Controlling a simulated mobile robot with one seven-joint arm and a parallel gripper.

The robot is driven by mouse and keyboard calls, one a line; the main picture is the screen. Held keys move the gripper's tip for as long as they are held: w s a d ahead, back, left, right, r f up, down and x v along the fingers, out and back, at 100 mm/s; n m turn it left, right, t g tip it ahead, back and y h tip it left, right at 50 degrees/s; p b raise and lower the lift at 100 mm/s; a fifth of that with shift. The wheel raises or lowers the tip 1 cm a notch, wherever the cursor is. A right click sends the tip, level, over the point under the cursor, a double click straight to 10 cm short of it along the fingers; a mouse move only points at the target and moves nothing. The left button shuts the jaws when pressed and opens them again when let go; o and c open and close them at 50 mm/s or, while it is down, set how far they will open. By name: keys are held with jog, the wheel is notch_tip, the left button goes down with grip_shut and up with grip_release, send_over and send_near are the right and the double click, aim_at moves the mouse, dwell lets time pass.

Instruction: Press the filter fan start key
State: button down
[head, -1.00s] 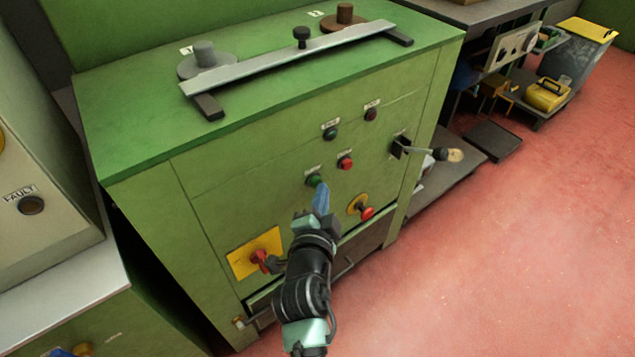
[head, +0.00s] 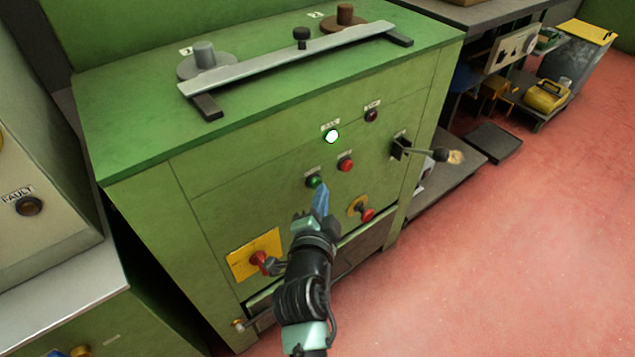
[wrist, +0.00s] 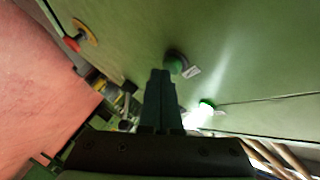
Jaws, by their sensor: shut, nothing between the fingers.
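The green start key (head: 314,181) sits on the front of the green cabinet (head: 225,185), under a small label too blurred to read. It also shows in the wrist view (wrist: 174,64), just beyond the fingertips. My gripper (head: 322,190) is shut and empty, its blue fingertips at or very close to the green key; contact cannot be told. In the wrist view the closed fingers (wrist: 160,85) point at the key. A lamp (head: 331,136) above the key glows bright white-green. A red key (head: 346,163) is to the right of the green one.
A dark lamp (head: 371,114) is at upper right. A red knob on a yellow plate (head: 243,262) is lower left, and a red mushroom button (head: 366,213) lower right. A lever (head: 430,153) sticks out at the right. The red floor is clear.

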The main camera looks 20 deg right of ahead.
jog(key=shift+s+d, duration=0.2)
jog(key=shift+s, duration=0.35)
jog(key=s, duration=0.1)
jog(key=s+d+p, duration=0.1)
jog(key=s, duration=0.1)
jog(key=s+p, duration=0.1)
jog(key=shift+s+d, duration=0.35)
dwell(0.6)
